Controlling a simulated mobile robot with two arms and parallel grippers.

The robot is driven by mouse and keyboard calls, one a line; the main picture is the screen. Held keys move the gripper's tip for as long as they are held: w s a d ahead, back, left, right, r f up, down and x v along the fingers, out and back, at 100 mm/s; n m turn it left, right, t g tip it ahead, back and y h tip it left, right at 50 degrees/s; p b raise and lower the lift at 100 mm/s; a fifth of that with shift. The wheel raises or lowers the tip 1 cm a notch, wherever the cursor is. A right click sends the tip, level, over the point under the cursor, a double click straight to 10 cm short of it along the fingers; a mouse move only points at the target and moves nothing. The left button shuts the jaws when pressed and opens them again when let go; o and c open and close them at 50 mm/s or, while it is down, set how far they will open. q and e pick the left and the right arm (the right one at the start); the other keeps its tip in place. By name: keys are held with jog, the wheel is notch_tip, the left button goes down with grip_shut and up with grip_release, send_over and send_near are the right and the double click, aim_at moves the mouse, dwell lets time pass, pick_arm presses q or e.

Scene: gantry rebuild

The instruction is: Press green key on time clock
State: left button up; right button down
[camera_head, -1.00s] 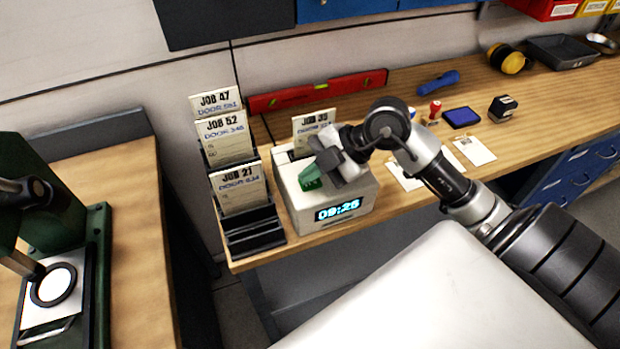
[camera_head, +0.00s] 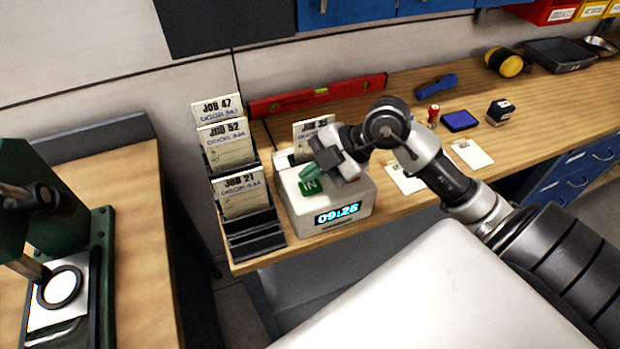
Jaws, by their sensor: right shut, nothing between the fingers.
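The time clock (camera_head: 296,218) is a pale box near the left end of the wooden bench, its display (camera_head: 338,213) reading 09:25. Its green key (camera_head: 311,183), marked IN, is on the top at the left front. My right gripper (camera_head: 327,164) is shut and empty, just above and behind the green key, and overlaps its upper part in the picture. I cannot tell whether the fingertips touch the key. A job card (camera_head: 311,127) stands at the back of the clock. My left gripper is not in view.
A card rack (camera_head: 254,241) with several job cards stands close to the clock's left. A red level (camera_head: 318,94) lies behind it. Stamps, a blue ink pad (camera_head: 459,120) and paper cards lie to the right. A green press (camera_head: 101,240) stands on the left table.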

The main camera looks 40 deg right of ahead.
aim_at(312, 187)
jog(key=shift+r, duration=0.1)
notch_tip(312, 187, up, 5)
jog(key=p, duration=0.5)
dwell(0.7)
